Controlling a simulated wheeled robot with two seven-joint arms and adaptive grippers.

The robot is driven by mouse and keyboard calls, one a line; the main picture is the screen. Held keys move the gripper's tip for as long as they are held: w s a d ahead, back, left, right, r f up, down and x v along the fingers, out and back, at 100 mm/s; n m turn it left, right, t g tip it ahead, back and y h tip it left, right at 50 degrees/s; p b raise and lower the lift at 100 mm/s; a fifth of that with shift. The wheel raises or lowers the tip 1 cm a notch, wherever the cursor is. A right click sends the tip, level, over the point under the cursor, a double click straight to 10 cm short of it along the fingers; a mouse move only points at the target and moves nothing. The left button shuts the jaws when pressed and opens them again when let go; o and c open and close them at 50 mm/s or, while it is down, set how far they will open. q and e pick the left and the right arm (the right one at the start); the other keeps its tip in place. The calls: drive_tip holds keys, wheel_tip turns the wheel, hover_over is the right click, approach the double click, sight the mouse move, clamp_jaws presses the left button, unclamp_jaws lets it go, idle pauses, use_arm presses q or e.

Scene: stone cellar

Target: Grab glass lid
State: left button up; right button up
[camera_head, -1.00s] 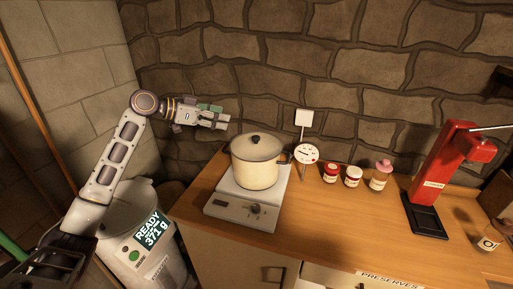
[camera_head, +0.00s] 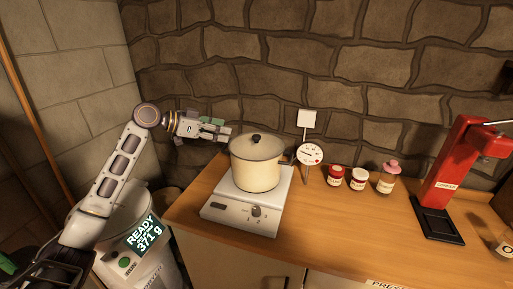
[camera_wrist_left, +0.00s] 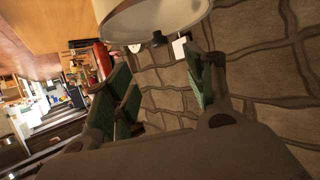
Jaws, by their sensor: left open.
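A glass lid (camera_head: 257,147) with a dark round knob (camera_head: 256,138) lies on a cream pot (camera_head: 256,174). The pot stands on a white hot plate (camera_head: 238,213) on the wooden counter. My left gripper (camera_head: 226,132) is open and empty, just left of the lid at about knob height, apart from it. In the left wrist view the pot (camera_wrist_left: 165,16) is at the top edge, with the lid's knob (camera_wrist_left: 157,39) below it. The green-padded fingers (camera_wrist_left: 160,80) are spread beneath the knob there. My right gripper is not in view.
A white dial gauge (camera_head: 310,154) stands just right of the pot. Several small jars (camera_head: 358,179) and a red press (camera_head: 450,175) stand farther right. The stone wall (camera_head: 330,70) is close behind. A white machine with a lit display (camera_head: 145,234) is at lower left.

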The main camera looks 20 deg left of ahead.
use_arm(q)
drive_tip(key=shift+d, duration=0.1)
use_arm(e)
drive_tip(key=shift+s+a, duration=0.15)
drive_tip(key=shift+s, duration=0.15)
use_arm(q)
hover_over(242, 147)
drive_tip(key=f, duration=0.2)
drive_tip(key=shift+s+a+f+p, duration=0.3)
drive_tip(key=shift+f+p, duration=0.1)
drive_tip(key=shift+w+d+f, duration=0.25)
drive_tip(key=shift+w+d, duration=0.05)
drive_tip(key=shift+d, duration=0.05)
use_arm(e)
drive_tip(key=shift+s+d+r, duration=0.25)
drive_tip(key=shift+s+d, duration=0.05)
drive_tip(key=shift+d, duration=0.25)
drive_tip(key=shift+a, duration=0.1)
